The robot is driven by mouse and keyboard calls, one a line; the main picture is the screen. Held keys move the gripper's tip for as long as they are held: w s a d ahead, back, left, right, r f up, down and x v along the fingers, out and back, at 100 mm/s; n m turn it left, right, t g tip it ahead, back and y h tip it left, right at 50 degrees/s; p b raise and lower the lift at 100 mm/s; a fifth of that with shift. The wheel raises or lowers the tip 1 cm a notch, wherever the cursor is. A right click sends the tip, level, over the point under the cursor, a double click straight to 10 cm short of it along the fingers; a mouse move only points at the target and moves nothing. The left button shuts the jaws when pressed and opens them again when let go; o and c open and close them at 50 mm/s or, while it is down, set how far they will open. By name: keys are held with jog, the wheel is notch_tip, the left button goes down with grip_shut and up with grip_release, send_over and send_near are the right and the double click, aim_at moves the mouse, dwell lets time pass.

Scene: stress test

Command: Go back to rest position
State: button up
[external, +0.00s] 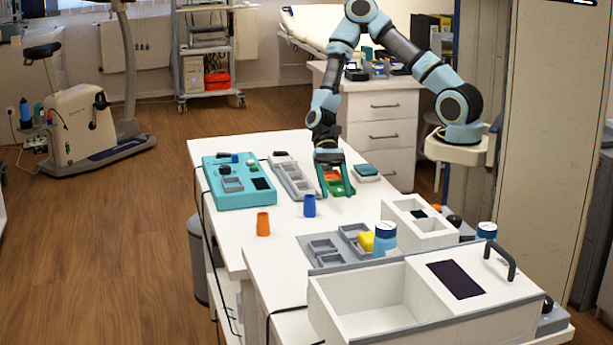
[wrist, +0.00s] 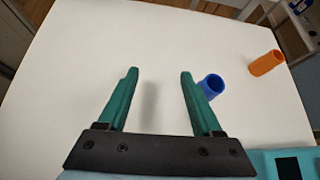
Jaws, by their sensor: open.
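My gripper (external: 338,192) is open above the white table (external: 285,235), pointing down, with green fingers. In the wrist view the fingers (wrist: 159,73) stand apart with only bare white tabletop between them. A blue cup (external: 309,206) stands close to the left of the fingers in the external view. In the wrist view the blue cup (wrist: 212,85) is partly behind the right finger. An orange cup (external: 263,224) stands further left and nearer the camera, and the wrist view shows it at the right (wrist: 265,63).
A teal panel box (external: 240,197) and a grey tray (external: 288,172) lie left of the gripper. A white drawer cabinet (external: 380,105) stands behind.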

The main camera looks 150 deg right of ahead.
jog(key=a+n+g, duration=0.1)
jog(key=a+n, duration=0.1)
jog(key=a+f+n+g, duration=0.1)
jog(key=a+n+g, duration=0.2)
jog(key=a, duration=0.1)
jog(key=shift+a+f+n+g, duration=0.25)
jog(key=shift+a+n+g, duration=0.05)
jog(key=shift+a+n, duration=0.1)
jog(key=a+n+g, duration=0.1)
jog(key=n, duration=0.1)
jog(key=a+n+g+h, duration=0.1)
jog(key=a+n, duration=0.1)
jog(key=a+r+n+g+h, duration=0.1)
jog(key=n, duration=0.1)
jog(key=shift+s+a, duration=0.35)
jog(key=a+r+n+h, duration=0.5)
jog(key=a+r+n, duration=0.3)
jog(key=n, duration=0.5)
jog(key=shift+w+a+r+n+t+b, duration=0.15)
jog(key=shift+a+r+n+t+b, duration=0.2)
jog(key=shift+a, duration=0.55)
